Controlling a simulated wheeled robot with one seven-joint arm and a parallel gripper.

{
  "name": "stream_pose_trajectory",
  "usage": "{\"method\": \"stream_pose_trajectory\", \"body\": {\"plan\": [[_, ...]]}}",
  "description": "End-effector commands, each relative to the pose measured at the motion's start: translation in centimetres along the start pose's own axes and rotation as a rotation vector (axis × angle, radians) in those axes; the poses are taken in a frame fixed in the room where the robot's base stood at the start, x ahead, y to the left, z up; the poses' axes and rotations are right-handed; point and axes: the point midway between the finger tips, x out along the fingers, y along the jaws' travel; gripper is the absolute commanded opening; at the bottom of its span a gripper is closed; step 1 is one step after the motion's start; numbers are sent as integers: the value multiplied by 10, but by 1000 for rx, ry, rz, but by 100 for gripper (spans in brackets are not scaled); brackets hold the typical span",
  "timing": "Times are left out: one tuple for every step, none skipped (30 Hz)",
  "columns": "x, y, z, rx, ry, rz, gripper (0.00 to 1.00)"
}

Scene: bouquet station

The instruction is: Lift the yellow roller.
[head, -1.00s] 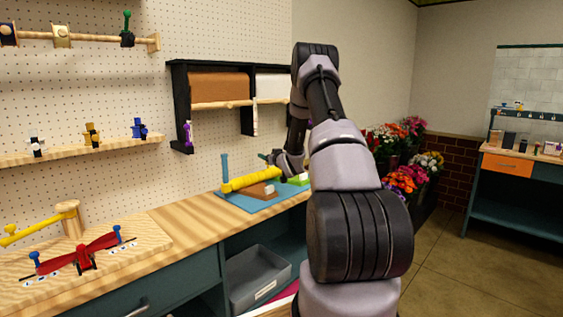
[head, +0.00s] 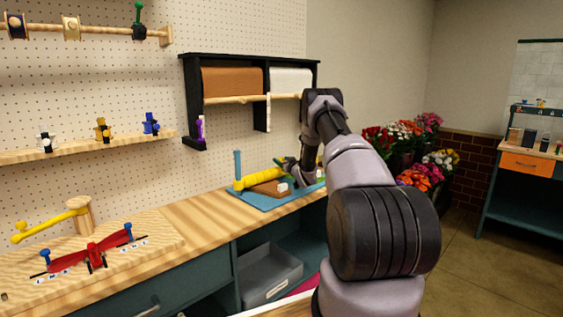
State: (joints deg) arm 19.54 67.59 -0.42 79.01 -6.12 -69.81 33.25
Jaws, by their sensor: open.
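The yellow roller (head: 258,180) lies across a blue board (head: 247,199) on the wooden counter, beside an upright blue post (head: 238,165). A brown block (head: 269,188) with a white piece (head: 283,187) sits on the board in front of it. My gripper (head: 279,162) is open, small and dark in the head view, at the right end of the roller and seemingly a little above it. Whether the fingers touch the roller cannot be told. My wrist and arm hide the right end of the board.
A yellow lever (head: 45,225) on a wooden post and a red lever device (head: 92,252) stand on the left of the counter. A black paper rack (head: 190,95) hangs on the pegboard behind. A grey bin (head: 270,275) sits below. The counter between is clear.

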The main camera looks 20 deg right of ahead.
Motion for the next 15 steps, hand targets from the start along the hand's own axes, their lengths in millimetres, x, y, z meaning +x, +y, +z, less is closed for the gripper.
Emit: {"method": "stream_pose_trajectory", "body": {"plan": [[4,-1,0,-1,0,-1,64],[6,-1,0,-1,0,-1,64],[8,-1,0,-1,0,-1,64],[9,-1,0,-1,0,-1,64],[9,0,0,-1,-1,-1,64],[10,0,0,-1,-1,0,64],[10,0,0,0,-1,0,64],[10,0,0,0,-1,0,64],[10,0,0,0,-1,0,64],[10,0,0,0,-1,0,64],[10,0,0,0,-1,0,64],[10,0,0,0,-1,0,64],[10,0,0,0,-1,0,53],[10,0,0,0,-1,0,42],[10,0,0,0,-1,0,26]]}}
